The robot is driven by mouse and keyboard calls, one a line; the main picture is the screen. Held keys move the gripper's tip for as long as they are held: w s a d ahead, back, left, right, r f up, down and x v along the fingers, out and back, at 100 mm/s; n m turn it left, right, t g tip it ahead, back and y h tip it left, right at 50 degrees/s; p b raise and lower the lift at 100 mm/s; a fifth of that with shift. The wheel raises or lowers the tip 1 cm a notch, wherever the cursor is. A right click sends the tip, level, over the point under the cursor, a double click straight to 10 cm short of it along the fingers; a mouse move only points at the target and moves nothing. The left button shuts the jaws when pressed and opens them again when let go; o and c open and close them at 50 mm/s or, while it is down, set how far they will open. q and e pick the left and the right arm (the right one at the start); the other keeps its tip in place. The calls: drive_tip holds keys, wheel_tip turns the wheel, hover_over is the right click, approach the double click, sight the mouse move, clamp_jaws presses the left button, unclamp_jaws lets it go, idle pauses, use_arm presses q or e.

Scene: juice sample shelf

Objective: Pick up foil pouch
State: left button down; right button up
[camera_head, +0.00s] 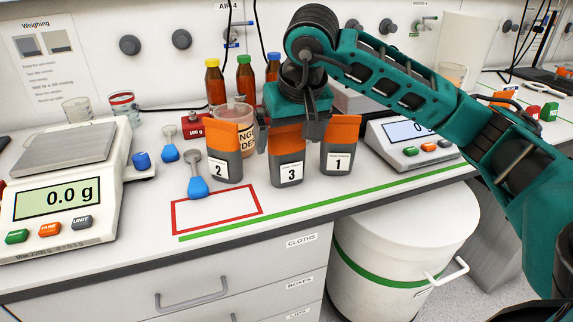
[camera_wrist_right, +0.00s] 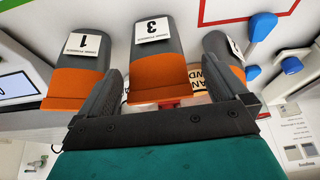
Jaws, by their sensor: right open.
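Three grey foil pouches with orange tops stand in a row on the bench. Pouch 2 (camera_head: 224,150) is at the left, pouch 3 (camera_head: 287,155) in the middle, pouch 1 (camera_head: 338,145) at the right. My right gripper (camera_head: 290,128) is above pouch 3, pointing down. In the right wrist view it is open (camera_wrist_right: 163,72), with one finger on each side of pouch 3 (camera_wrist_right: 157,60). Pouch 1 (camera_wrist_right: 80,60) and pouch 2 (camera_wrist_right: 226,60) lie outside the fingers there. I cannot tell whether the fingers touch any pouch. My left gripper is not in view.
A scale (camera_head: 62,200) reading 0.0 g stands at the left, another scale (camera_head: 415,135) at the right behind my arm. A labelled cup (camera_head: 240,118) and bottles (camera_head: 214,82) stand behind the pouches. Blue-ended scoops (camera_head: 197,185) lie left. A red outlined area (camera_head: 218,210) is mostly empty.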

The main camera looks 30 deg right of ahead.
sight(289, 147)
drive_tip(key=x, duration=0.5)
drive_tip(key=shift+d+f, duration=0.25)
drive_tip(key=shift+s, duration=0.1)
drive_tip(key=shift+r, duration=0.1)
drive_tip(key=c, duration=1.1)
